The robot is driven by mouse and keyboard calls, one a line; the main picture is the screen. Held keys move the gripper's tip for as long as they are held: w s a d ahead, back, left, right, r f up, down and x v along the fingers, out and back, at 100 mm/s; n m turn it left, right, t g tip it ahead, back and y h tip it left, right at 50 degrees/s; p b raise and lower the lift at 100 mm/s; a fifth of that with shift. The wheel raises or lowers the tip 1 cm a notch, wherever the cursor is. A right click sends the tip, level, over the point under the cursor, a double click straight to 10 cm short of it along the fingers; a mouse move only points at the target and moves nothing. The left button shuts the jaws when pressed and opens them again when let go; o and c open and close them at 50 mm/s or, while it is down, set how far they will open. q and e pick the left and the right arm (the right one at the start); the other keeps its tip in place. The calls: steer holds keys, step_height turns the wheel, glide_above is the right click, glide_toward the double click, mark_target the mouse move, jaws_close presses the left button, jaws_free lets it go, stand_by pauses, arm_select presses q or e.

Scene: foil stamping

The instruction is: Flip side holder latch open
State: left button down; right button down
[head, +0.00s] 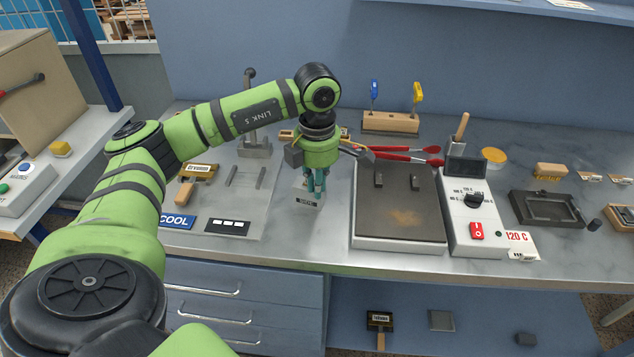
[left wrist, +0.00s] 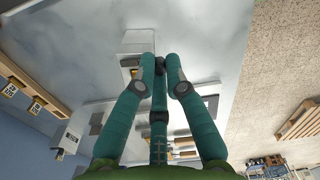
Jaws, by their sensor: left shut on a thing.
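A small light-grey holder (head: 308,197) with a dark label on its front stands near the middle of the steel bench; the label is too small to read surely. My left gripper (head: 315,190) points down right over it, its teal fingers at its top. In the left wrist view the fingers of my left gripper (left wrist: 160,68) are drawn together at the tips. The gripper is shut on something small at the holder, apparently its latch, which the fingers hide. The latch's position cannot be made out. My right gripper is not in view.
A hot plate (head: 398,236) stands close to the right of the gripper, with red-handled tongs (head: 405,150) behind it. Beyond is a control box (head: 480,238). To the left are a lever press (head: 254,145) and a blue COOL sign (head: 177,222). Bare bench lies in front of the holder.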

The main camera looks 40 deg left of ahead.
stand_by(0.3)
arm_select(q)
steer(key=c, duration=1.3)
jaws_free()
step_height(320, 180, up, 12)
steer(key=shift+r, duration=0.1)
